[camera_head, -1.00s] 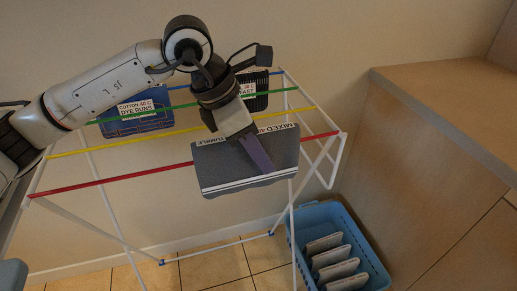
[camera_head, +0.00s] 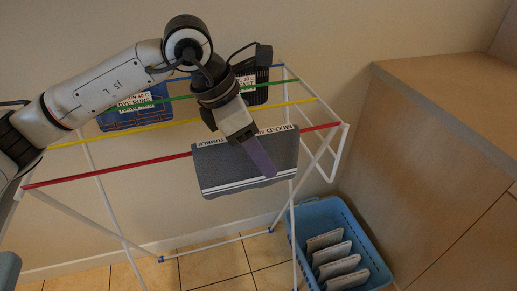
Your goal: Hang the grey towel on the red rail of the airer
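The grey towel (camera_head: 225,170) hangs over the right part of the red rail (camera_head: 110,173), with a white label along its top and pale stripes near its lower hem. My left gripper (camera_head: 264,162) comes from above, and one purple-grey finger lies across the front of the towel. The other finger is hidden, so I cannot tell whether it is shut on the cloth. The airer (camera_head: 107,208) has a white frame with blue, green, yellow and red rails. My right gripper is not in view.
A blue labelled towel (camera_head: 120,121) and a black labelled towel (camera_head: 262,92) hang on the rear rails. A blue basket (camera_head: 375,245) with several folded pale items stands on the floor at the right. A wooden cabinet (camera_head: 430,150) stands beside it. The left part of the red rail is bare.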

